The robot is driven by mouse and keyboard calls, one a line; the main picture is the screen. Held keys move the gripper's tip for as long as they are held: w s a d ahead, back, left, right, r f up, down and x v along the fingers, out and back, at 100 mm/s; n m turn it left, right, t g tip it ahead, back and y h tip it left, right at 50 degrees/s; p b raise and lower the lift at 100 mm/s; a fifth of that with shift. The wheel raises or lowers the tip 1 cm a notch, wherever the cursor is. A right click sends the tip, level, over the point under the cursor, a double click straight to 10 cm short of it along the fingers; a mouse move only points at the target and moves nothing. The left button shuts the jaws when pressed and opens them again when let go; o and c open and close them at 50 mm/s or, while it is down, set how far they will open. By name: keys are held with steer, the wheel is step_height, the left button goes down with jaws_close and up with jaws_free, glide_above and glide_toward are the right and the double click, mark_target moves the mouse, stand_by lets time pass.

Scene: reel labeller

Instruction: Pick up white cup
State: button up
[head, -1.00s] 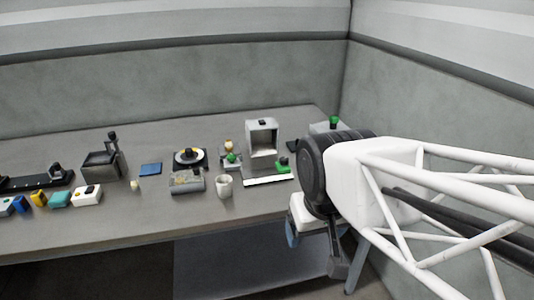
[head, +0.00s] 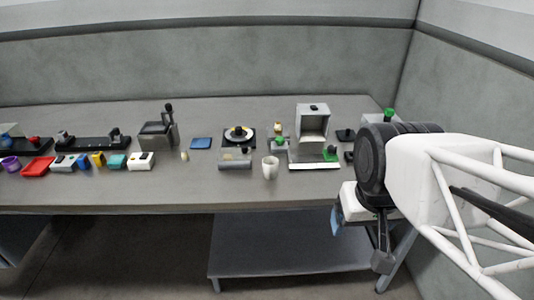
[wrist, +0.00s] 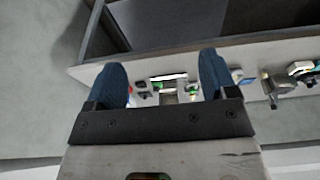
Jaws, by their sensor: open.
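The white cup (head: 270,167) stands upright on the grey table (head: 120,192), near its front edge, right of a small grey device. My gripper (wrist: 165,80) is open and empty, with two blue fingers spread apart in the wrist view. In the head view my arm is at the right, off the table's front, well right of the cup. The gripper's fingers are mostly hidden behind my wrist there. I cannot make out the cup for certain in the wrist view.
A grey box-shaped machine (head: 312,122) stands behind the cup to the right, with a white strip (head: 314,167) in front. Several coloured blocks line the left. A lower shelf (head: 290,243) is below.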

stand_by(0.4)
steer(key=shift+o, duration=1.1)
steer(key=m+t+y, duration=0.2)
steer(key=m+y, duration=0.9)
steer(key=m, duration=0.7)
glide_above(277, 164)
steer(key=s+d, duration=0.1)
steer(key=s, duration=1.1)
step_height(277, 164, down, 12)
steer(key=w+d+f+m+t, duration=0.1)
steer(key=w+f+m, duration=0.1)
steer(key=w, duration=0.1)
steer(key=w+d+f+m+t, duration=0.1)
steer(key=w+f+m, duration=0.1)
steer(key=w+f, duration=0.1)
steer(key=w+d+f+m+t, duration=0.1)
steer(key=w+f+m, duration=0.1)
steer(key=w+f, duration=0.1)
steer(key=shift+w+m+t, duration=0.1)
steer(key=shift+m+t, duration=0.2)
steer(key=shift+m, duration=0.1)
